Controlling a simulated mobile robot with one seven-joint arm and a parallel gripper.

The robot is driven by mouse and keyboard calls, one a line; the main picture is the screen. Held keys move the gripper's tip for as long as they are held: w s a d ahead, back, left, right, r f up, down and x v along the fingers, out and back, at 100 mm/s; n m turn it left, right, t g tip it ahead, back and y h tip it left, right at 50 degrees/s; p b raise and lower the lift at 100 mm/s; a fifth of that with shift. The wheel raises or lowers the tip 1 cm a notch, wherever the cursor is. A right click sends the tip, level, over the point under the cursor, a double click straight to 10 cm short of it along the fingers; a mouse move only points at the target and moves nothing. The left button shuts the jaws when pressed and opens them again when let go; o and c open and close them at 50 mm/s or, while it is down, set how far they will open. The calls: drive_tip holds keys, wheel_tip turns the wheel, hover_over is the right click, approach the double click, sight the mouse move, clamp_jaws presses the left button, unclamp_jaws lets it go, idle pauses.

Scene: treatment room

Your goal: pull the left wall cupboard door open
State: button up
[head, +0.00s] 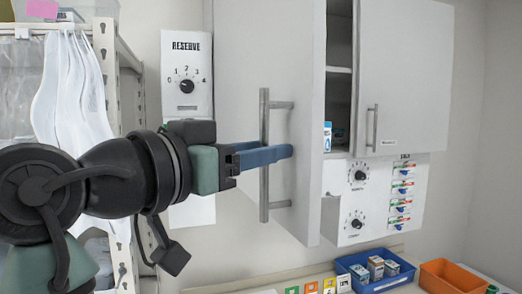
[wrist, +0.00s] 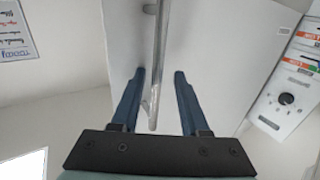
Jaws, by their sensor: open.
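The left wall cupboard door (head: 240,60) is pale grey and stands partly open, swung out from the cupboard. Its vertical metal bar handle (head: 264,185) is on the door's front face. My gripper (head: 286,152) reaches in from the left at mid-handle height, with its blue fingers at the bar. In the wrist view my gripper (wrist: 159,74) is open, one finger on each side of the handle (wrist: 158,50), with gaps on both sides. The door (wrist: 205,40) lies behind the fingers. Part of the handle is hidden by the fingers in the head view.
The right cupboard door (head: 410,60) is beside the opening, where shelves (head: 339,71) and small boxes show. A RESERVE dial panel (head: 187,75) is left of the door. Below stand a blue bin (head: 375,283) and an orange bin (head: 450,277). A shelf rack (head: 108,80) is at left.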

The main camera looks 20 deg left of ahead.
drive_tip(key=shift+d, duration=0.1)
drive_tip(key=v, duration=1.3)
drive_tip(key=shift+b, duration=0.45)
